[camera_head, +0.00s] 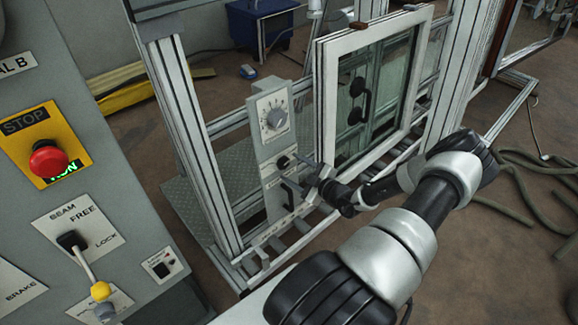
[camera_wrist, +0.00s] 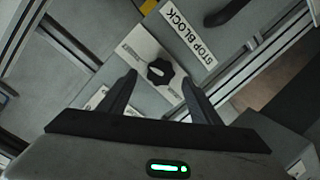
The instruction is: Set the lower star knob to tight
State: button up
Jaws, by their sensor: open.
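A black star knob (camera_wrist: 160,72) with a pale bar across its middle sits on a white label plate (camera_wrist: 140,48) in the wrist view. The small print on the plate is too blurred to read, so I cannot tell its setting. In the head view a black knob (camera_head: 283,162) sits on the grey upright panel, below a larger dial (camera_head: 274,117). My gripper (camera_head: 312,176) is open in front of this panel. In the wrist view the fingers of my gripper (camera_wrist: 159,79) lie either side of the knob; I cannot tell whether they touch it.
A "STOP BLOCK" label (camera_wrist: 190,38) is beside the knob. A black handle (camera_head: 289,194) is below it. A white-framed window (camera_head: 327,95) stands right of the panel, and an aluminium post (camera_head: 190,130) left. A control console with a red stop button (camera_head: 48,158) is at near left.

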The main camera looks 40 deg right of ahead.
jog(key=v, duration=1.4)
jog(key=shift+s+p, duration=0.3)
jog(key=shift+p, duration=0.15)
jog(key=shift+d, duration=0.1)
